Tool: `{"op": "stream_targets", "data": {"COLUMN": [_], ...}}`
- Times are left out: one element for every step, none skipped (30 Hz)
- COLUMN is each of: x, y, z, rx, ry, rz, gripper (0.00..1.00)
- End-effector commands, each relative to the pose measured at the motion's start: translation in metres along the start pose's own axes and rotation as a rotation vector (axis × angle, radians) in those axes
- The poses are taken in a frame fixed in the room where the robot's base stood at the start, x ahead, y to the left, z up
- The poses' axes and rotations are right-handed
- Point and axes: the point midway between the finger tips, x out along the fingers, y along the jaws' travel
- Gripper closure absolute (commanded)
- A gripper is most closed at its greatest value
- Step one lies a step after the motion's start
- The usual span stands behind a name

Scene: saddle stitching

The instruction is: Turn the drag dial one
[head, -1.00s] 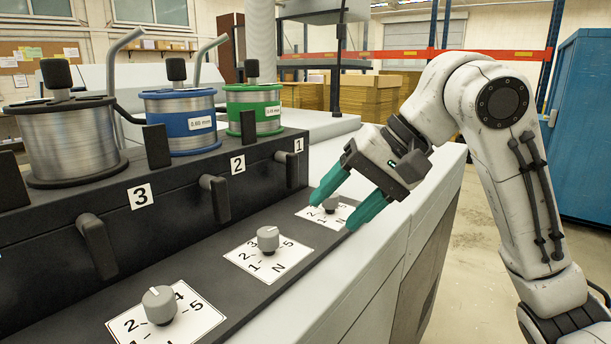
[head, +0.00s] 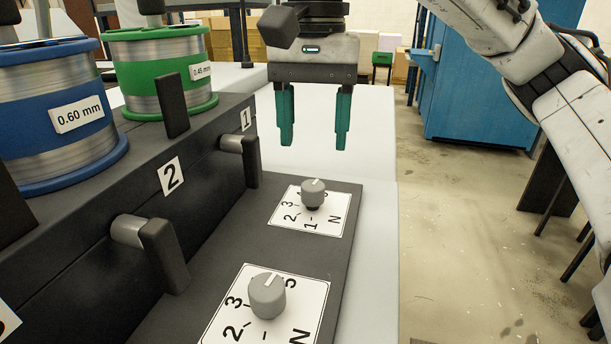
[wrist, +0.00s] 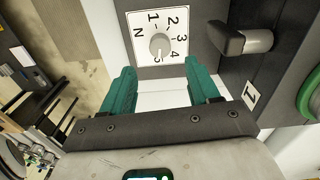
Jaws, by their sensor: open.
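The drag dial of station one is a grey knob (head: 313,193) on a white scale plate (head: 290,221) marked N and numbers. It stands on the dark panel beside the station labelled 1 (head: 246,118). In the wrist view the same knob (wrist: 160,45) lies beyond the fingertips, its white pointer line near the 4 and 5 side of the scale. My gripper (head: 314,148) is open and empty, its teal fingers pointing down above and behind the dial in the head view. In the wrist view the gripper (wrist: 160,75) has its fingers apart, and neither touches the knob.
A second dial (head: 267,296) stands nearer on its own plate. A black lever (head: 244,158) stands left of dial one, and another lever (head: 160,250) by label 2. Green (head: 158,33) and blue (head: 55,170) wire spools stand at left.

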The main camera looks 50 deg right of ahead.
Motion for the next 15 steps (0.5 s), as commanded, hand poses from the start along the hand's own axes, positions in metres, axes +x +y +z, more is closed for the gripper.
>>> {"op": "stream_targets", "data": {"x": [0.011,0.017,0.025,0.03,0.036,0.043,0.048,0.052,0.058,0.062,0.065,0.069,0.071,0.074,0.076], "y": [0.0,0.0,0.0,0.0,0.0,0.0,0.0,0.0,0.0,0.0,0.0,0.0,0.0,0.0,0.0], "z": [0.0,0.0,0.0,0.0,0.0,0.0,0.0,0.0,0.0,0.0,0.0,0.0,0.0,0.0,0.0], "rx": [-0.001,-0.001,-0.001,-0.002,-0.001,0.0,-0.001,-0.001,-0.001,-0.001,-0.001,-0.001,-0.001,-0.001,-0.001], "ry": [-0.003,-0.004,-0.002,-0.003,-0.003,-0.002,-0.002,-0.003,-0.002,-0.002,-0.001,-0.001,-0.001,-0.001,-0.001], "rz": [0.001,0.0,0.0,0.001,0.0,0.0,0.0,-0.001,-0.002,-0.001,-0.001,-0.001,-0.001,-0.001,-0.001], "gripper": [0.4,0.4,0.4,0.4,0.4,0.4,0.4,0.4,0.4,0.4,0.4,0.4,0.4,0.4,0.4]}}
